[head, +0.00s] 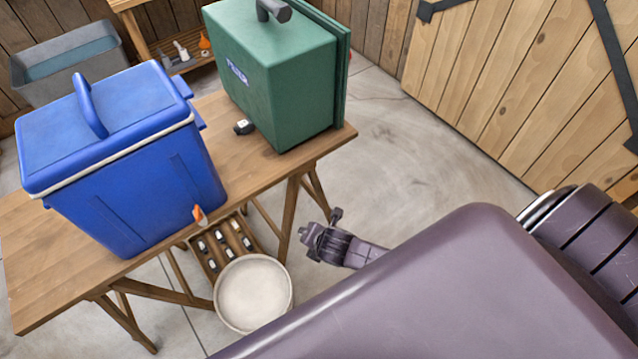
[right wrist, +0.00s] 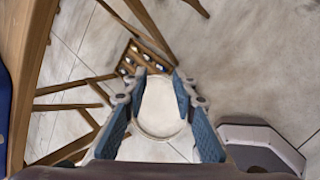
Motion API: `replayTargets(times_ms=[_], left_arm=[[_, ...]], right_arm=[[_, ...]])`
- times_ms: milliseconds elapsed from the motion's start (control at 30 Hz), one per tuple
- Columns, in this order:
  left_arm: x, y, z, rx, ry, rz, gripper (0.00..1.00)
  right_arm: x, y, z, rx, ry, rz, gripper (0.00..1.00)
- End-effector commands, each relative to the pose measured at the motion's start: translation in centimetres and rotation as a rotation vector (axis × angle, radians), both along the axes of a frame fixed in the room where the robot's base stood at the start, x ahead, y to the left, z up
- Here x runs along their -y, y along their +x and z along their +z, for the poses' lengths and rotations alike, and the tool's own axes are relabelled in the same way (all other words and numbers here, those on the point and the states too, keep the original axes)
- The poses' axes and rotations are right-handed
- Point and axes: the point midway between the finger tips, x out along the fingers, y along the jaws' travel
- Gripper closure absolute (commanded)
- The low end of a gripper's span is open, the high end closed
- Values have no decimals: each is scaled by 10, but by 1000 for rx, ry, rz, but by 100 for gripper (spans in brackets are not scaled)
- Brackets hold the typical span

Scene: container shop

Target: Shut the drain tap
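A blue cooler (head: 130,190) with a handle on its lid stands on the wooden table (head: 45,285). A small orange tap (head: 200,214) sticks out low on the cooler's near right corner; whether it is open or shut is too small to tell. My right gripper (head: 308,238) hangs right of the table, apart from the tap. The right wrist view shows its blue-padded fingers (right wrist: 157,88) spread and empty, with a round pale basin (right wrist: 160,108) on the floor beyond. A blue sliver of the cooler (right wrist: 4,115) is at that view's left edge. My left gripper is not in view.
A green case (head: 275,85) stands on the table, with a small dark object (head: 243,127) beside it. The basin (head: 253,293) and a slatted rack (head: 222,245) are below the table edge. The floor right of the table is clear towards the wooden doors (head: 520,75).

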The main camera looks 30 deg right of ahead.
Motion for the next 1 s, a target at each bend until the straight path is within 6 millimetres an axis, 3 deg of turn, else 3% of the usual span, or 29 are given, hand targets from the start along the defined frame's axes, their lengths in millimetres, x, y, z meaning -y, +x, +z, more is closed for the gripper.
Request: replayTargets(times_ms=[700, 767, 867, 1000], left_arm=[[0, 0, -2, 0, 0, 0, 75], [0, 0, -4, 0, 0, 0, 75], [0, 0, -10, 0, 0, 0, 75], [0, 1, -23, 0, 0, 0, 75]], right_arm=[[2, -4, -10, -11, 21, -37, 75], [6, -10, -24, -24, 49, -86, 75], [16, -32, -67, -67, 139, -254, 75], [32, -94, -150, -152, 321, -638, 75]])
